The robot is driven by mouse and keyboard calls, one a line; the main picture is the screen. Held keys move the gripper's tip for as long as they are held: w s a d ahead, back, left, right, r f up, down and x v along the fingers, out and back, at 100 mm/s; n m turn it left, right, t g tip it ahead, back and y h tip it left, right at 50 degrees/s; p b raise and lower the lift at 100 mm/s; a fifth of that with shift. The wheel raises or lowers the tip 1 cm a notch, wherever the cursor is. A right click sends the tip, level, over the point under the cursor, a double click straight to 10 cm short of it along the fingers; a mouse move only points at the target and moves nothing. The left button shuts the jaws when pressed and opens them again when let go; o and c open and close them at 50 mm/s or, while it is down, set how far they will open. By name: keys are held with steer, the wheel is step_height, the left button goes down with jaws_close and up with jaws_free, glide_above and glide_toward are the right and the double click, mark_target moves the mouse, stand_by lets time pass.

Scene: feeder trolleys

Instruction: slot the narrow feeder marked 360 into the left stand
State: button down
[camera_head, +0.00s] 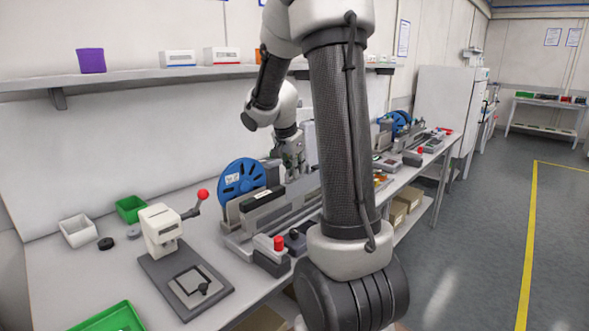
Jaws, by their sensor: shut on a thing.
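My gripper (292,163) is at the end of my arm, low over the bench at the feeder stand and just right of the blue reel. It is shut on what looks like a narrow grey feeder (297,187), partly hidden by my arm; no 360 marking can be read. The near left stand (240,243) is a grey rack with long parallel slots. A feeder with a blue reel (243,180) stands at its back left. I cannot tell whether the held feeder is inside a slot or above it. My arm link covers the stand's right side.
A press with a red-knobbed lever (162,229) stands at the front left. Near it are a white bin (78,231) and green bins (130,208). A red-topped block (277,250) is at the stand's front. A second stand with a blue reel (396,123) is farther along. A shelf (130,77) runs above.

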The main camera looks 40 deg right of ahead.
steer(key=shift+w+d, duration=0.2)
steer(key=shift+d, duration=0.9)
steer(key=c, duration=1.4)
jaws_free()
steer(key=shift+c, duration=0.2)
steer(key=shift+s, duration=0.1)
steer(key=v, duration=1.2)
steer(key=s+a+f+n+t+y, duration=0.1)
steer(key=s+a+n+y, duration=0.1)
steer(key=s+a+n, duration=0.6)
steer(key=s+a+f+n+t+y, duration=0.1)
steer(key=s+a+n+y, duration=0.1)
steer(key=s+a+n, duration=0.6)
steer(key=s, duration=0.5)
steer(key=shift+a+f+n+t, duration=0.3)
steer(key=shift+f, duration=0.05)
